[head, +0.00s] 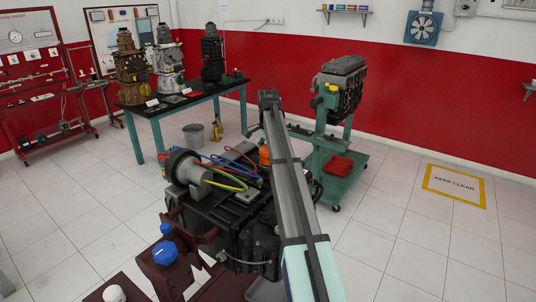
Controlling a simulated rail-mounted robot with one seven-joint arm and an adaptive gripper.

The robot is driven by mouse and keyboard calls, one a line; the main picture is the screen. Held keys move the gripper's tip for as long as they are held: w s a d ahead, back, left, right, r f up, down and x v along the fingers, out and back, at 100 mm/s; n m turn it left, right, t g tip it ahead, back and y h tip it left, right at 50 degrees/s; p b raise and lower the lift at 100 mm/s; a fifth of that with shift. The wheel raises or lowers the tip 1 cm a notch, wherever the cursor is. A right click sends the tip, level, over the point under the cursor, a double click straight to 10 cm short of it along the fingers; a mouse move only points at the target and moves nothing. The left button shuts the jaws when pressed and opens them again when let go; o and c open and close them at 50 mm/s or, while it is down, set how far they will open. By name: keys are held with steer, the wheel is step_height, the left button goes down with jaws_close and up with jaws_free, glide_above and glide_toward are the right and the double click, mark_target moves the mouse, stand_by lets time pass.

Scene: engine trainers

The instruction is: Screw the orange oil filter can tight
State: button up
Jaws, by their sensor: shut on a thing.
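The orange oil filter can (264,155) shows as a small orange patch at the far side of the dark engine trainer (240,225), just left of my arm. My arm runs up the middle of the head view and covers much of the area around the can. I cannot make out my gripper's fingers; they are hidden behind the arm or too small to tell. How the can sits on its mount is also hidden.
Red, yellow, green and blue hoses and a grey cylinder (188,170) lie on top of the trainer. A blue knob (164,253) stands at its front left. A teal engine stand (335,155) is behind right. Open tiled floor lies at right.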

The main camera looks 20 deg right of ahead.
steer(key=shift+s+f, duration=0.15)
stand_by(0.3)
steer(key=o, duration=1.2)
steer(key=shift+c, duration=0.2)
steer(key=shift+w+r, duration=0.2)
steer(key=shift+r, duration=0.5)
step_height(320, 180, up, 11)
steer(key=shift+s+f, duration=0.1)
